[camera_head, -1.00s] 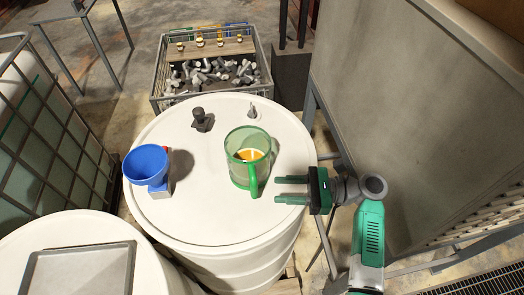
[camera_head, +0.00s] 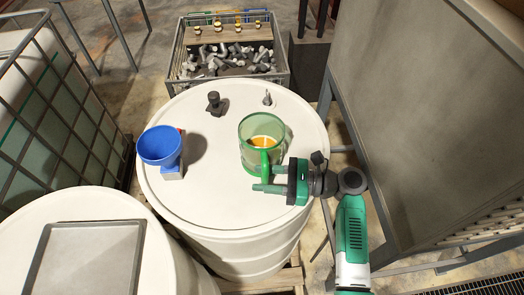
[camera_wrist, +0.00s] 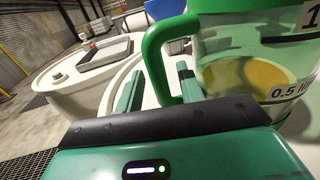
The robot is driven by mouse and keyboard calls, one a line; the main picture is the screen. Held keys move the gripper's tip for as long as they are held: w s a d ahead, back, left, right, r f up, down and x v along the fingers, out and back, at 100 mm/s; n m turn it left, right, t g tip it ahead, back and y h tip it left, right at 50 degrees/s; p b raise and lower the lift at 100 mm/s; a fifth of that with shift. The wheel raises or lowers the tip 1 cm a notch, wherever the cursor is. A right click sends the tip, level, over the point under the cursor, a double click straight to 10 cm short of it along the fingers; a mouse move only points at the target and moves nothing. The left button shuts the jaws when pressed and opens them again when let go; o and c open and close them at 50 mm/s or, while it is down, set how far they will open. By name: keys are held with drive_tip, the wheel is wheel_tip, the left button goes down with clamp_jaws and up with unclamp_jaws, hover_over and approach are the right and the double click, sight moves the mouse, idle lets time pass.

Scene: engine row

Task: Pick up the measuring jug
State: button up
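The measuring jug (camera_head: 250,131) is clear green with a green rim and handle, and stands upright on the white drum lid. An orange and white shape shows inside it. In the wrist view the jug (camera_wrist: 245,65) fills the upper right, with its green handle (camera_wrist: 154,58) towards my gripper. My gripper (camera_head: 258,179) reaches in from the right at the jug's near side. Its two fingers are apart in the wrist view (camera_wrist: 158,90), with the handle showing between them. I see a gap on the left of the handle; contact on the right is unclear.
A blue funnel-like cup (camera_head: 160,146) and a dark fitting (camera_head: 215,104) stand on the drum lid (camera_head: 215,190). A crate (camera_head: 180,72) of metal parts sits behind. A large grey panel (camera_head: 425,110) rises on the right, close to my arm.

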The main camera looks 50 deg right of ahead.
clamp_jaws()
drive_tip(key=shift+r, duration=0.1)
